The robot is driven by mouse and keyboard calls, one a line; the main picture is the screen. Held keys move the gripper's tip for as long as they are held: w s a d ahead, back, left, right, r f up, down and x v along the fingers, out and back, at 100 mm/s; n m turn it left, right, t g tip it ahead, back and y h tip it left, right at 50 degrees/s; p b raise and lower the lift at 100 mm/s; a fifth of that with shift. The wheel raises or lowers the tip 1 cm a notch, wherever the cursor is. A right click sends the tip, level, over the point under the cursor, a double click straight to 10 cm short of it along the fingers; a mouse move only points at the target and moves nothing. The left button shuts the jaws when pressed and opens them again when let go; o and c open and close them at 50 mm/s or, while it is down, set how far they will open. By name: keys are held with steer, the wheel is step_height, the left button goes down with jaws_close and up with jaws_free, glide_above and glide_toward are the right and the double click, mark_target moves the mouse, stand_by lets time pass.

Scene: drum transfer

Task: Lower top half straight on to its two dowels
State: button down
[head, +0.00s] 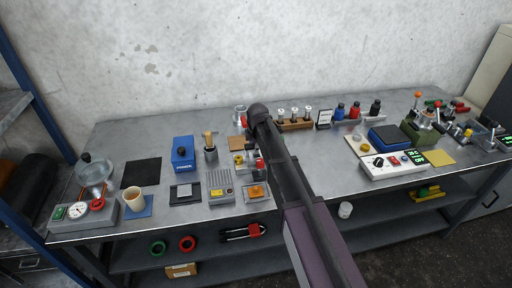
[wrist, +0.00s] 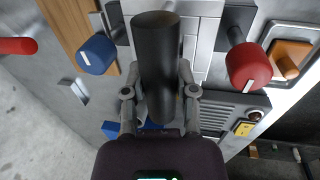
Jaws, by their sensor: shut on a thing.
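In the wrist view my gripper (wrist: 160,97) is shut on an upright-looking black cylindrical handle (wrist: 157,50). A pale grey metal block with straight grooves (wrist: 200,35) shows behind the handle; it may be the top half, but I cannot tell whether it is joined to the handle. The two dowels cannot be made out, and any gap below the held part is hidden by the handle and fingers. In the head view my own arm covers the middle of the bench, and the gripper and held part cannot be made out there.
A blue knob (wrist: 97,54) and a red knob (wrist: 248,66) flank the handle. The steel bench (head: 315,170) holds other tools, including a blue box (head: 183,152).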

steer(key=shift+f, duration=0.1)
steer(key=shift+c, duration=1.6)
jaws_free()
steer(key=o, duration=0.3)
steer(key=shift+r+p, duration=3.75)
steer(key=shift+r, duration=0.05)
steer(key=s+d+m, duration=0.7)
steer(key=s+d, duration=0.1)
steer(key=s+d+m+g, duration=0.1)
steer(key=s+d+m, duration=0.6)
steer(key=s, duration=0.2)
steer(key=s+d+m+g, duration=0.1)
steer(key=s+d+m, duration=0.6)
steer(key=s+d, duration=0.1)
steer(key=shift+s+d+f+h, duration=0.2)
steer(key=shift+s+d+h, duration=0.1)
steer(key=shift+s, duration=0.15)
